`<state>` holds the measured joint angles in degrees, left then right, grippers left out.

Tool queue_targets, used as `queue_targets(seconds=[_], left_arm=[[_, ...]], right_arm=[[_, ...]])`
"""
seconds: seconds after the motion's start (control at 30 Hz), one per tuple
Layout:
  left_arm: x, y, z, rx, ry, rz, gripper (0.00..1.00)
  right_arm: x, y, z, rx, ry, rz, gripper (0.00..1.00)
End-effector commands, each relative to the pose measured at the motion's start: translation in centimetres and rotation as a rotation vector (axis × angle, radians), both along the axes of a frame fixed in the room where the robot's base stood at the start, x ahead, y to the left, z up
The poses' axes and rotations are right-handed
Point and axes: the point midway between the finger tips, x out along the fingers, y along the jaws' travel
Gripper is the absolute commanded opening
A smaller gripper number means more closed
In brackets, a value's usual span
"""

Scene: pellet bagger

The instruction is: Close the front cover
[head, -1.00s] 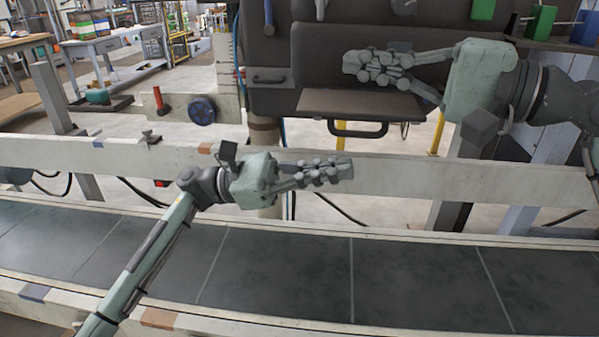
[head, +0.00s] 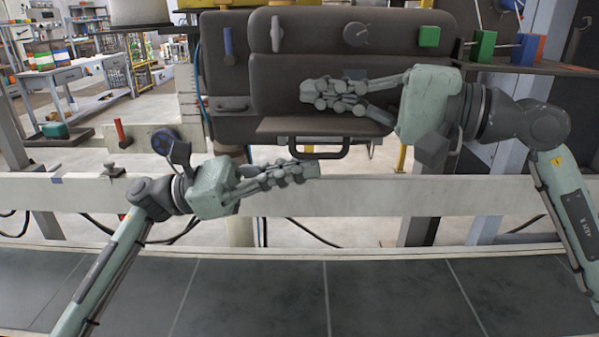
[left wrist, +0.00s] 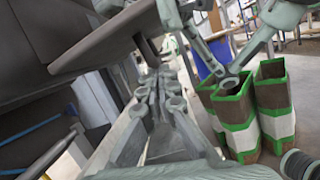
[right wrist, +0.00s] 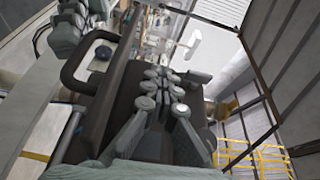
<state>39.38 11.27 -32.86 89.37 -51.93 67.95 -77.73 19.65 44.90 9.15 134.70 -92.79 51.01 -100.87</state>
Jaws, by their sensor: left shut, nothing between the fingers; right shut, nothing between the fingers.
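The front cover (head: 325,126) is a dark brown panel on the machine's front. It stands open, sticking out toward me like a shelf, with a black bar handle (head: 322,154) on its near edge. My left gripper (head: 308,171) is shut and empty, just below the handle and apparently apart from it. The cover's underside (left wrist: 105,40) shows above it in the left wrist view. My right gripper (head: 313,95) is shut and empty, above the cover and in front of the machine's face. In the right wrist view the cover (right wrist: 118,95) and handle (right wrist: 85,48) show beside its fingers (right wrist: 160,88).
The dark machine body (head: 285,90) stands behind the cover, with a knob (head: 356,34) and green button (head: 429,37) above. A pale rail (head: 380,195) and conveyor belt (head: 250,290) run in front. Green-edged boxes (left wrist: 273,105) stand right in the left wrist view.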

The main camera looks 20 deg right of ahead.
Motion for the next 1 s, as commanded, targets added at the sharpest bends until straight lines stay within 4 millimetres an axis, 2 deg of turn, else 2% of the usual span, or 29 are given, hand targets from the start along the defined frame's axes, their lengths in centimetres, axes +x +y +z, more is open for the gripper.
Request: queue_targets(seconds=[0.1,0.33,0.37,0.7,0.87,1.0], left_arm=[[0.0,0.0,0.0,-0.001,0.0,0.0,0.0],[0.0,0.0,0.0,-0.001,0.0,0.0,0.0],[0.0,0.0,0.0,-0.001,0.0,0.0,0.0],[0.0,0.0,0.0,-0.001,0.0,0.0,0.0],[0.0,0.0,0.0,-0.001,0.0,0.0,0.0],[0.0,0.0,0.0,-0.001,0.0,0.0,0.0]], right_arm=[[0.0,0.0,0.0,0.0,0.0,0.0,0.0],[0.0,0.0,0.0,0.0,0.0,0.0,0.28],[0.0,0.0,0.0,0.0,0.0,0.0,0.29],[-0.2,-0.3,-0.1,0.0,0.001,-0.001,0.29],[-1.4,-1.9,-0.2,0.0,0.004,-0.003,0.29],[-3.1,-4.1,-0.2,0.002,0.004,-0.003,0.29]])
